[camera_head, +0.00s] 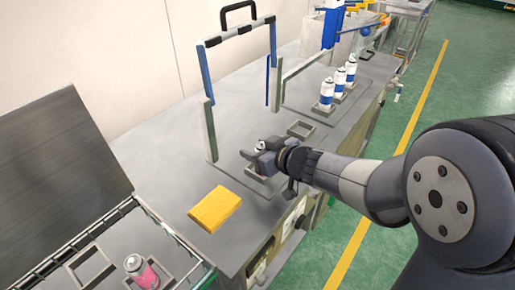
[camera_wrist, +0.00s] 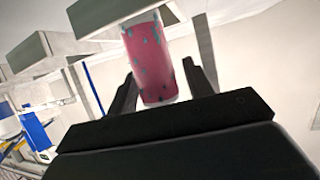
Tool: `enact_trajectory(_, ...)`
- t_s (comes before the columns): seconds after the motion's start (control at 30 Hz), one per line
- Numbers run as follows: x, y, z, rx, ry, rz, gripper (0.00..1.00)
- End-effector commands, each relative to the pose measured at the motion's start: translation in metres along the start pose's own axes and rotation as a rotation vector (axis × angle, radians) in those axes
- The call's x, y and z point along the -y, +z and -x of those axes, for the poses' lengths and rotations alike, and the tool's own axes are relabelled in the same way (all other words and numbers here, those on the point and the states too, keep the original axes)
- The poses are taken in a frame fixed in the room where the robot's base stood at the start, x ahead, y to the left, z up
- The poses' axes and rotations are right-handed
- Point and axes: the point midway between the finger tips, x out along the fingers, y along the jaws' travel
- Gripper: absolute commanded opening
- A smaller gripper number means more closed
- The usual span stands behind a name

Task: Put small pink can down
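A small pink can (camera_wrist: 150,62) with grey-blue spots is between the fingers of my gripper (camera_wrist: 160,70) in the wrist view. A light gap shows between the can and the right finger; the left finger lies close beside it. In the head view my gripper (camera_head: 258,158) is low over a square holder (camera_head: 262,187) on the grey table, and only the can's pale top (camera_head: 260,145) shows there. Grey holder bars (camera_wrist: 100,14) show around the can's far end in the wrist view. The can's seat in the holder is hidden.
A yellow block (camera_head: 215,208) lies left of my gripper. An empty square holder (camera_head: 301,130) is behind. Several blue-and-white cans (camera_head: 327,95) stand at the back right. A tall frame with a black handle (camera_head: 238,10) rises behind. Another pink can (camera_head: 146,276) is in the open case.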

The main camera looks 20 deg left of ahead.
Motion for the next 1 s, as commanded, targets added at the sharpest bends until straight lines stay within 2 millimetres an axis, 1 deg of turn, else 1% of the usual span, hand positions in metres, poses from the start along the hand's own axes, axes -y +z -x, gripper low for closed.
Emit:
enact_trajectory(0.27,0.000,-0.001,0.000,0.000,0.000,0.000,0.53)
enact_trajectory(0.37,0.000,-0.005,0.004,-0.001,0.002,-0.001,0.53)
enact_trajectory(0.47,-0.001,-0.006,0.019,-0.001,0.003,-0.001,0.53)
enact_trajectory(0.8,-0.001,-0.006,0.092,-0.002,0.005,-0.002,0.53)
enact_trajectory(0.9,-0.001,-0.006,0.107,-0.002,0.004,-0.001,0.53)
enact_trajectory(1.0,-0.001,-0.004,0.116,0.000,0.003,-0.001,0.53)
